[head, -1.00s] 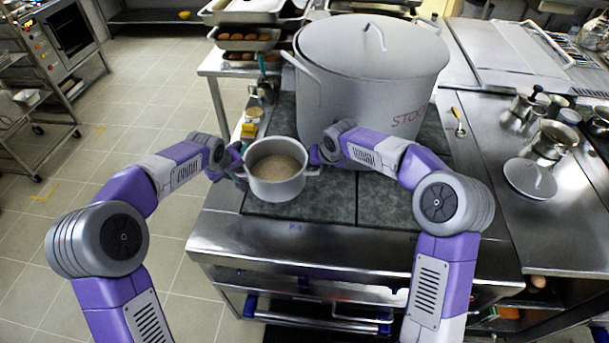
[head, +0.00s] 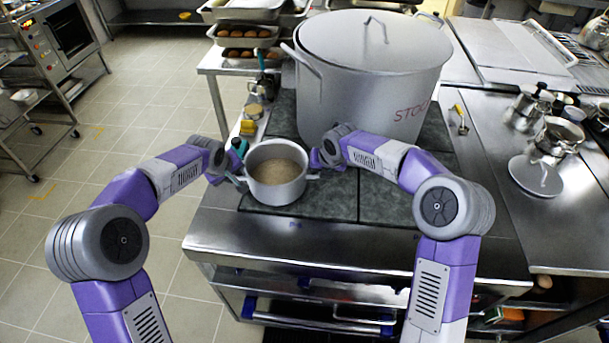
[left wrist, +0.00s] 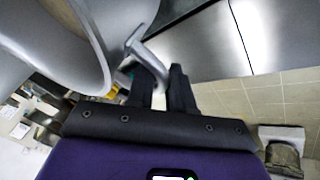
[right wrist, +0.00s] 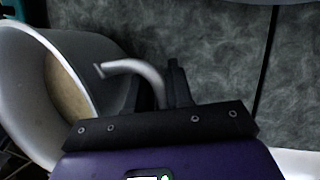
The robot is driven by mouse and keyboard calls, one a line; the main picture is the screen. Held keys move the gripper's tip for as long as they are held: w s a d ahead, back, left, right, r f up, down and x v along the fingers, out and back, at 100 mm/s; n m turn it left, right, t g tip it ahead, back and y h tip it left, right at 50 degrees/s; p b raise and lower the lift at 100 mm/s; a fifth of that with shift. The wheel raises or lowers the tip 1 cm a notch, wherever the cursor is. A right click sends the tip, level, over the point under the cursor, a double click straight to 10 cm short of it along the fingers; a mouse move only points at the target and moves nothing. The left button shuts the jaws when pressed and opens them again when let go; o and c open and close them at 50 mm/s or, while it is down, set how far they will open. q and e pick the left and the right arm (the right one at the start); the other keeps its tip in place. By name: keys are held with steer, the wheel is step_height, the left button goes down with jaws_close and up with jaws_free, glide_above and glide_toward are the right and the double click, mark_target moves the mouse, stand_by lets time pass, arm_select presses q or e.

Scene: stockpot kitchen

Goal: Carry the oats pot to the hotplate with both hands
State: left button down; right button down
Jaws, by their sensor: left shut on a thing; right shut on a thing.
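The oats pot (head: 262,192) is a small grey two-handled pot with beige oats (head: 277,171) in it. It appears upright, over the left part of the dark stone-like plates (head: 315,205); I cannot tell whether it touches them. My left gripper (head: 236,177) is shut on its left handle, which shows in the left wrist view (left wrist: 147,58). My right gripper (head: 316,172) is shut on its right handle, which shows in the right wrist view (right wrist: 132,68). The fingers partly hide both handles.
A large lidded stockpot (head: 345,105) stands close behind the oats pot. Small bottles and containers (head: 250,117) stand behind left. A ladle (head: 461,120), a lid (head: 535,177) and metal pots (head: 556,140) are on the right counter. The steel front edge (head: 320,232) is clear.

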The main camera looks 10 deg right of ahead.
arm_select(q)
steer(key=shift+d+f+b, duration=0.15)
steer(key=shift+f+b, duration=0.55)
steer(key=shift+f, duration=0.1)
arm_select(e)
steer(key=shift+f, duration=0.7)
arm_select(q)
steer(key=c, duration=1)
jaws_free()
steer(key=shift+s, duration=0.1)
arm_select(e)
steer(key=c, duration=1)
jaws_free()
arm_select(q)
steer(key=shift+r, duration=0.15)
steer(key=v, duration=1.1)
steer(key=shift+s+r, duration=0.15)
steer(key=shift+r, duration=0.2)
arm_select(e)
steer(key=v, duration=1.2)
steer(key=shift+s, duration=0.1)
arm_select(q)
steer(key=shift+s, duration=0.1)
arm_select(e)
steer(key=shift+f, duration=0.1)
